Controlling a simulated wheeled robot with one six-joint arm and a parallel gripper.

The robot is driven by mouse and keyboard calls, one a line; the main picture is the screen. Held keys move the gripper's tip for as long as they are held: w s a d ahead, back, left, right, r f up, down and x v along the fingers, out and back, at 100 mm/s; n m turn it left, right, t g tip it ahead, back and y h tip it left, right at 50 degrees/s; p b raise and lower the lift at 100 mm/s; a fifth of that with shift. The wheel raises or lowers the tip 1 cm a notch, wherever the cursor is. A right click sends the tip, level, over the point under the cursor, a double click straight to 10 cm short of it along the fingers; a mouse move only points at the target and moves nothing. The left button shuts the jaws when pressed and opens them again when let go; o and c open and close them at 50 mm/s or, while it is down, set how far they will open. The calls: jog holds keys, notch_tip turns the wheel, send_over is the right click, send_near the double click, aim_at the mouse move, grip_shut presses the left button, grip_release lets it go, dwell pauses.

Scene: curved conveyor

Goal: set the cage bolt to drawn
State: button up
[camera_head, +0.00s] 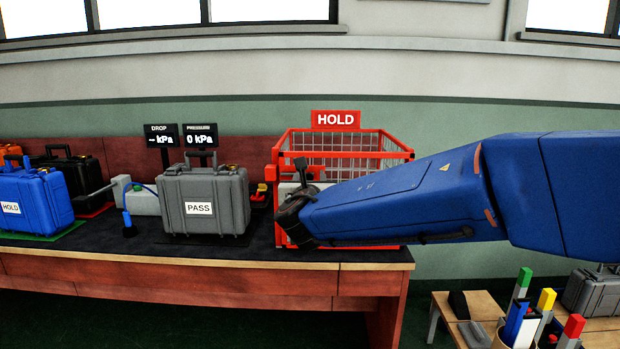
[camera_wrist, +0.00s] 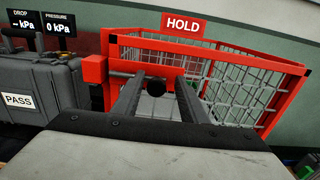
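The red wire cage (camera_head: 395,145) stands at the right end of the bench under a HOLD sign (camera_head: 335,119). It fills the upper right of the wrist view (camera_wrist: 290,68). In the wrist view a grey bolt rod runs right from a red block (camera_wrist: 95,68) at the cage's left front post. A dark round knob (camera_wrist: 155,86) shows at the rod's right. My gripper (camera_wrist: 160,82) is open, with one grey finger on each side of the knob. I cannot tell whether either finger touches it. In the head view my blue arm hides much of the cage front.
A grey PASS case (camera_head: 203,200) stands left of the cage, with two kPa displays (camera_head: 181,135) behind it. A blue HOLD case (camera_head: 35,200) is farther left. A low table (camera_head: 455,315) with coloured items stands at the lower right.

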jog(key=s, duration=1.7)
jog(key=shift+s+a, duration=0.15)
jog(key=shift+a, duration=0.1)
jog(key=s+d+f+m+g+h, duration=0.25)
jog(key=d+f+m, duration=0.2)
jog(key=d, duration=0.45)
jog(key=s+d+f+m+g+h, duration=0.1)
jog(key=d+f+m+g, duration=0.2)
jog(key=d+m, duration=0.4)
jog(key=s+d+f+m+g+h, duration=0.1)
jog(key=d+f+m+g+h, duration=0.2)
jog(key=d, duration=0.7)
jog(key=s+d+f+m+g+y, duration=0.2)
jog(key=s+d+f+m+g, duration=0.1)
jog(key=s+d+f+m, duration=0.45)
jog(key=s+a+f+m+g+y, duration=0.1)
jog(key=s+a+f+m+y, duration=0.1)
jog(key=s+m, duration=0.3)
jog(key=s+a+f+m+y, duration=0.2)
jog(key=s+m, duration=0.3)
jog(key=m, duration=0.3)
jog(key=shift+s+f+m+g+y, duration=0.2)
jog(key=shift+f+m+g+y, duration=0.15)
jog(key=shift+f+y, duration=0.3)
jog(key=shift+a+f, duration=0.1)
